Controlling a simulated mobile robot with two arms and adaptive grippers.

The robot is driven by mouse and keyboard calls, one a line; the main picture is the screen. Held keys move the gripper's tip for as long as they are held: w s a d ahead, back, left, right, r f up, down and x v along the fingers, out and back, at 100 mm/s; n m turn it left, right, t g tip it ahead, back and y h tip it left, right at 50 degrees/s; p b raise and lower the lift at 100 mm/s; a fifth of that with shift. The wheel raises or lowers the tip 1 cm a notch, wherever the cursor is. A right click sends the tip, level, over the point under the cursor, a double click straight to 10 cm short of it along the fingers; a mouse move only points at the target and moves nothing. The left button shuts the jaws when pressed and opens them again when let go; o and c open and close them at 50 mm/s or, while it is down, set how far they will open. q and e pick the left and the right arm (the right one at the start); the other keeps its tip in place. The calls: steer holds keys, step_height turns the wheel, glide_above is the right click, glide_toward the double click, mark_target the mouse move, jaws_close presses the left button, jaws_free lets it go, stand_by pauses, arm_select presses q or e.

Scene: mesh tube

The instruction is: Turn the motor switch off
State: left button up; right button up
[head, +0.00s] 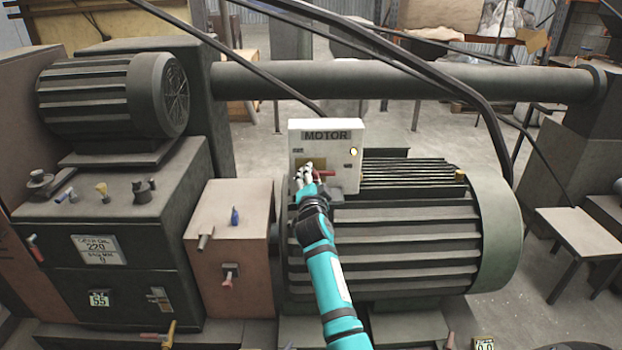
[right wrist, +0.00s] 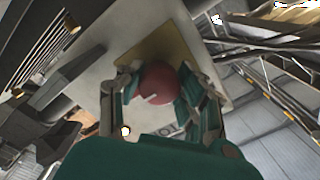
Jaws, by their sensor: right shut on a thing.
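The motor switch box (head: 326,130) is a pale upright box marked MOTOR on top of the large ribbed motor. Its front has a yellow plate (right wrist: 165,45) and a small lit lamp (head: 353,151). My right gripper (head: 306,174) is at the lower left of the box front, by the yellow plate. In the right wrist view, its fingers are closed around a round red switch knob (right wrist: 158,82), one finger on each side. In the head view a bit of red handle (head: 323,174) shows right of the fingers; the rest is hidden. My left gripper is out of view.
A brown box (head: 230,260) with a blue-tipped lever and a red-handled tap stands left of the motor. A dark cabinet (head: 130,225) with dials stands further left. Black cables (head: 440,85) hang over the motor, and a thick pipe (head: 400,80) runs behind it.

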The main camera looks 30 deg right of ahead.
steer(key=shift+n, duration=0.3)
steer(key=n+b, duration=0.1)
steer(key=n, duration=1.1)
steer(key=shift+r+n, duration=0.1)
steer(key=shift+n, duration=0.2)
steer(key=shift+n+p, duration=0.5)
steer(key=shift+n, duration=1.8)
steer(key=o, duration=1.2)
